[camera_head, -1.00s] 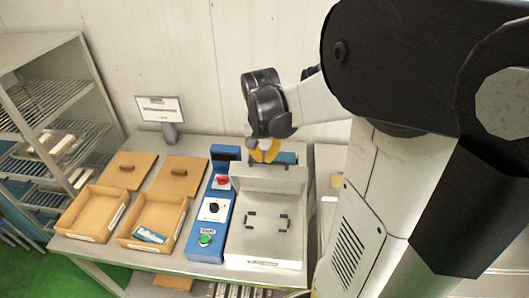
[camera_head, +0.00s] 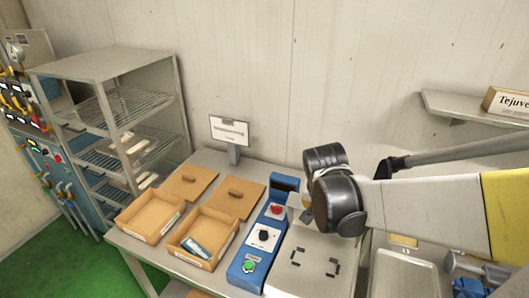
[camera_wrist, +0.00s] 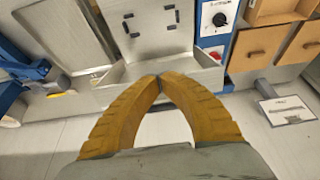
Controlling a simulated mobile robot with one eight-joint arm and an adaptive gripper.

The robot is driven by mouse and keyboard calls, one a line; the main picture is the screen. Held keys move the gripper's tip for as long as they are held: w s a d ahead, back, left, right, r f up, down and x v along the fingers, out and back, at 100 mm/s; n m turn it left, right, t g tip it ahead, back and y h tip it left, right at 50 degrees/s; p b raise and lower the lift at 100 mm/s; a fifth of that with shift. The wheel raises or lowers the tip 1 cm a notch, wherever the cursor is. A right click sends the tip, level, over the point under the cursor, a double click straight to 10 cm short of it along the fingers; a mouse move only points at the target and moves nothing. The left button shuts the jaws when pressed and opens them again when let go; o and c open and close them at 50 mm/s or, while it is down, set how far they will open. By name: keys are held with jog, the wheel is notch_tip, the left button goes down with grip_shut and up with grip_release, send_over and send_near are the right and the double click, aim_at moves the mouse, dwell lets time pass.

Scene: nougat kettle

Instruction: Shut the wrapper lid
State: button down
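The wrapper is a grey metal machine with a flat plate (camera_head: 312,266) marked by dark corner brackets, and a blue control strip (camera_head: 262,240) on its left. The plate (camera_wrist: 150,32) shows at the top of the wrist view. A pale grey upright part (camera_head: 294,203), perhaps the lid, stands at the plate's back, partly hidden by my gripper (camera_head: 306,216). In the wrist view my gripper's yellow fingers (camera_wrist: 160,78) meet at their tips, with nothing visible between them. The tips appear over the wrapper's rear metal edge; I cannot tell if they touch it.
Two open wooden boxes (camera_head: 150,216) stand left of the wrapper, with two wooden lids (camera_head: 235,197) behind them. A small sign (camera_head: 230,131) stands at the back. A metal tray (camera_head: 402,274) lies on the right. A wall shelf (camera_head: 460,108) is above it. A wire rack (camera_head: 118,120) stands far left.

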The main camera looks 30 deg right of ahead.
jog(key=shift+s+a+f+h, duration=0.3)
jog(key=shift+s+a, duration=0.1)
jog(key=shift+w, duration=0.1)
jog(key=shift+r, duration=0.1)
dwell(0.9)
